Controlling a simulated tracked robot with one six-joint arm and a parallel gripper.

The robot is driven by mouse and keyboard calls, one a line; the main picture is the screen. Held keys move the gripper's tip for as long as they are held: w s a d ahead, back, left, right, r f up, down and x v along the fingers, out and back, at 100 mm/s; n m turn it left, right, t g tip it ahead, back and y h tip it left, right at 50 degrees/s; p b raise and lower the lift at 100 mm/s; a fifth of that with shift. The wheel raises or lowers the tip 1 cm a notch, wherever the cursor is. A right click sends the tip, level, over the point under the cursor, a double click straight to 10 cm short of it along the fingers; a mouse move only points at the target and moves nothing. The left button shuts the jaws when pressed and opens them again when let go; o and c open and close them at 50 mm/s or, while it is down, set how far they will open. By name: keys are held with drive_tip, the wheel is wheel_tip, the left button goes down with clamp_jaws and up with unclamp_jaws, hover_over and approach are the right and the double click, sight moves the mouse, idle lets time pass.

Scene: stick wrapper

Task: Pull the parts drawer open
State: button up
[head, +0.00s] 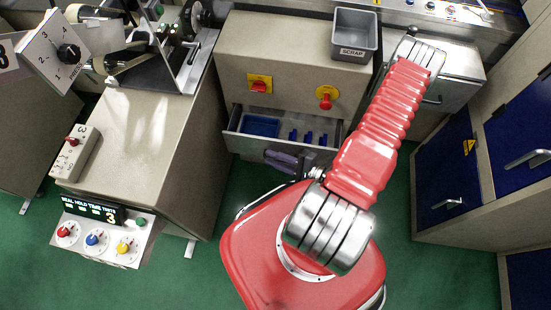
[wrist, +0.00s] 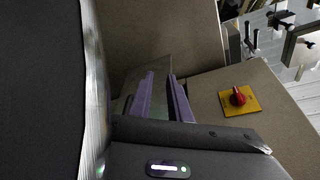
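The parts drawer (head: 246,143) is in the beige cabinet under the machine in the head view. It stands pulled out, with its inside showing. A blue bin (head: 261,125) and several small blue parts (head: 308,137) lie in it. My gripper (head: 284,160) is at the drawer's front, at about the middle; it hides the handle. In the wrist view, the two purple fingers of my gripper (wrist: 162,97) stand apart, with a grey surface showing between them. I cannot tell whether they press on the handle.
A grey SCRAP bin (head: 355,36) stands on the cabinet's top. A yellow plate with a red knob (head: 325,97) is above the drawer; it also shows in the wrist view (wrist: 238,97). A control box (head: 104,234) is at left, blue-doored cabinets (head: 447,165) at right.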

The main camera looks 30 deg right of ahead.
drive_tip(key=w+a+r+n+g+y, duration=0.1)
drive_tip(key=a+r+n+g+y, duration=0.15)
drive_tip(key=r+n+g, duration=0.5)
drive_tip(key=w+a+r+n+g+y, duration=0.1)
drive_tip(key=a+r+n+g+y, duration=0.2)
drive_tip(key=r, duration=0.8)
drive_tip(key=shift+s+a+r+n+h, duration=0.45)
drive_tip(key=shift+s+r+n+h, duration=1)
drive_tip(key=shift+r+h, duration=2.85)
drive_tip(key=shift+s+a+r+n+h, duration=0.6)
drive_tip(key=shift+r+n+h, duration=1.4)
drive_tip(key=shift+r, duration=4.55)
drive_tip(key=s+d+f+m+g+y, duration=0.25)
drive_tip(key=d+f+m, duration=0.35)
drive_tip(key=d+f, duration=0.65)
drive_tip(key=s+d+f+m+t+y, duration=0.1)
drive_tip(key=s+f+m+t+y, duration=0.15)
drive_tip(key=f, duration=0.55)
drive_tip(key=s+d+f+m+t+y, duration=0.1)
drive_tip(key=s+f+m+y, duration=0.25)
drive_tip(key=f, duration=0.45)
drive_tip(key=s+d+f+m+t+y, duration=0.1)
drive_tip(key=s+f+m+t+y, duration=0.2)
drive_tip(key=f, duration=0.6)
drive_tip(key=w+d+f+m+t+h, duration=0.2)
drive_tip(key=w+f+t+h, duration=0.2)
drive_tip(key=f+t, duration=0.3)
drive_tip(key=shift+w+d+f+m, duration=0.15)
drive_tip(key=shift+f+m, duration=0.15)
drive_tip(key=shift+f, duration=1)
